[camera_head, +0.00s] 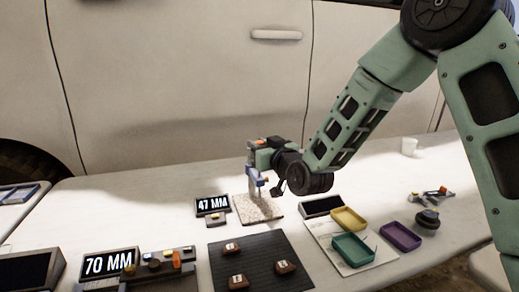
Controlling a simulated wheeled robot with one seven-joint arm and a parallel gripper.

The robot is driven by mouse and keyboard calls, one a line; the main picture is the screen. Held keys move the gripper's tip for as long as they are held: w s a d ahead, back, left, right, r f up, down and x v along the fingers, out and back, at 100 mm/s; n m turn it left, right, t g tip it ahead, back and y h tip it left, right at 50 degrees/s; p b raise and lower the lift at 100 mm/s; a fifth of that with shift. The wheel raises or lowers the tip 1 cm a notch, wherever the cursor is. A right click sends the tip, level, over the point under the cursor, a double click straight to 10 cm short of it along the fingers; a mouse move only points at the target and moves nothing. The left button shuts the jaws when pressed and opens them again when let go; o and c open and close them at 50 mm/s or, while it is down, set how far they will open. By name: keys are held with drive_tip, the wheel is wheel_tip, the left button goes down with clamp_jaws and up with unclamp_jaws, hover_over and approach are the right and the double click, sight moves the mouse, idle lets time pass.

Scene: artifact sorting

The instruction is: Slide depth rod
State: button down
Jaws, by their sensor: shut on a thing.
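My gripper (257,182) is at the middle of the table, pointing down over a pale speckled block (258,209). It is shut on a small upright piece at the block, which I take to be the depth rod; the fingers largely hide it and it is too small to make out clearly. Whether its lower end touches the block cannot be told. A small dark display (212,206) reading "47 MM" stands just left of the block.
A dark mat (258,252) with several brown numbered pieces lies in front. A "70 MM" display (108,263) and a tool stand at front left. Yellow (348,219), green (352,250) and purple (400,237) trays lie right.

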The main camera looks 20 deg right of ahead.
drive_tip(key=c, duration=1.3)
unclamp_jaws()
drive_tip(key=shift+f, duration=0.1)
drive_tip(key=shift+b+v, duration=8)
drive_tip(key=shift+v, duration=0.7)
